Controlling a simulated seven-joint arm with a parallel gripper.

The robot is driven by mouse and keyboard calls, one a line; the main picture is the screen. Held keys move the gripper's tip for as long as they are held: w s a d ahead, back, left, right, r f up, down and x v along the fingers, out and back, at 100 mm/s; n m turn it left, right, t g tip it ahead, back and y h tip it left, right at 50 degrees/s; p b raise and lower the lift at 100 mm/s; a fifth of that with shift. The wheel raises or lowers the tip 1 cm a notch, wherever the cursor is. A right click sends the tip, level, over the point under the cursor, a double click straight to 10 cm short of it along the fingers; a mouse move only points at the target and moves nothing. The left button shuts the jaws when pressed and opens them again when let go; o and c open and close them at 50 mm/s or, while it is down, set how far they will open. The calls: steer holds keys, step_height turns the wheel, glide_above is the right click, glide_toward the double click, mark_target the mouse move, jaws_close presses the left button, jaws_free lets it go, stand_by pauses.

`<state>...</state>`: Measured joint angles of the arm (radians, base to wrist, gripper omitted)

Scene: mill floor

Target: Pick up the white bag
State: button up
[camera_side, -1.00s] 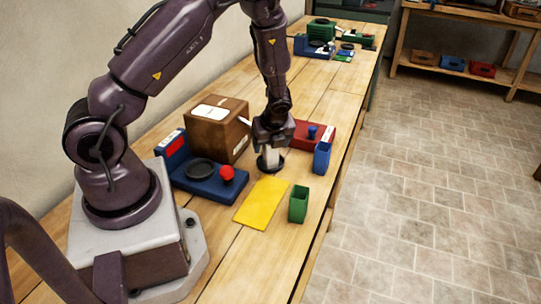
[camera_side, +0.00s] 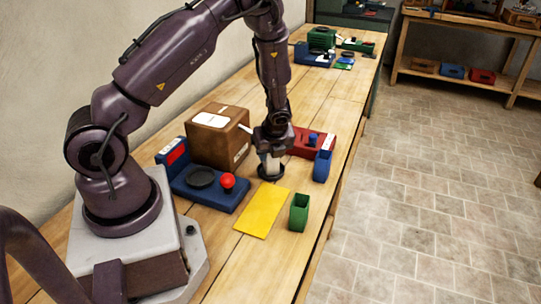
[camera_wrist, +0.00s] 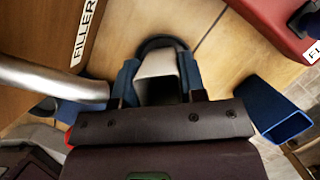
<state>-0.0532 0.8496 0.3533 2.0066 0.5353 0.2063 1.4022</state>
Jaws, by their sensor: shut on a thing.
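The white bag (camera_side: 271,166) stands upright at a round black holder (camera_side: 271,174) on the bench, below the arm. In the wrist view the bag (camera_wrist: 158,63) is a pale shape with a dark hollow beneath it, and the black rim curves behind it. My gripper (camera_side: 270,154) is over the bag from above. Its blue-tipped fingers in the wrist view (camera_wrist: 158,78) are shut on the bag's two sides. I cannot tell whether the bag is clear of the holder.
A brown filler box (camera_side: 218,136) with a metal spout (camera_wrist: 50,78) is close left. A red box (camera_side: 303,146) and blue bin (camera_side: 322,168) are right. A yellow mat (camera_side: 262,210), green bin (camera_side: 299,213) and blue unit with a red button (camera_side: 207,188) are nearer.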

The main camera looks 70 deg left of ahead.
steer(key=shift+r, duration=0.4)
step_height(320, 180, up, 2)
steer(key=shift+r, duration=0.1)
steer(key=s+d+r, duration=0.7)
steer(key=s+r, duration=0.3)
steer(key=s, duration=0.2)
steer(key=s+a+f+n+g+h, duration=0.4)
steer(key=s+a+n, duration=0.35)
steer(key=n, duration=0.75)
steer(key=shift+g+y, duration=0.3)
steer(key=shift+y, duration=0.3)
steer(key=shift+s+f, duration=0.1)
steer(key=shift+f, duration=2.5)
steer(key=shift+f, duration=0.6)
